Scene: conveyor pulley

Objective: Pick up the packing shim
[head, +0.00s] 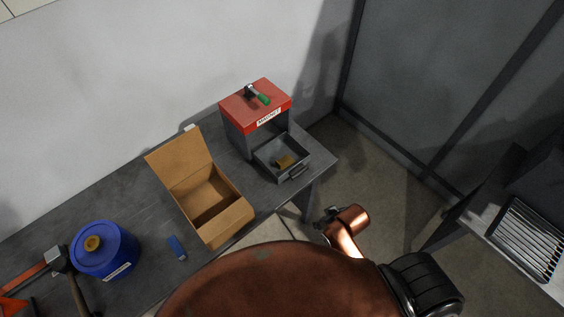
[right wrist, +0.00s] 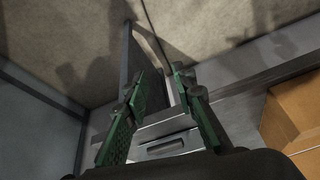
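A small blue bar (head: 177,247) lies on the grey table in front of the cardboard box. A small brownish-yellow piece (head: 284,161) lies inside the open metal drawer (head: 296,147) of a red-topped box. I cannot tell for certain which of these is the packing shim. My right gripper (right wrist: 159,76) is open with nothing between its green pads. In its wrist view a grey drawer-like front with a handle (right wrist: 168,146) shows beyond and below the fingers. In the head view the copper right arm hangs off the table's right end. My left gripper is not in view.
An open cardboard box (head: 208,193) stands mid-table; it also shows in the right wrist view (right wrist: 293,118). A blue drum (head: 104,250) and a hammer (head: 62,262) are at left. Dark wall panels stand at right.

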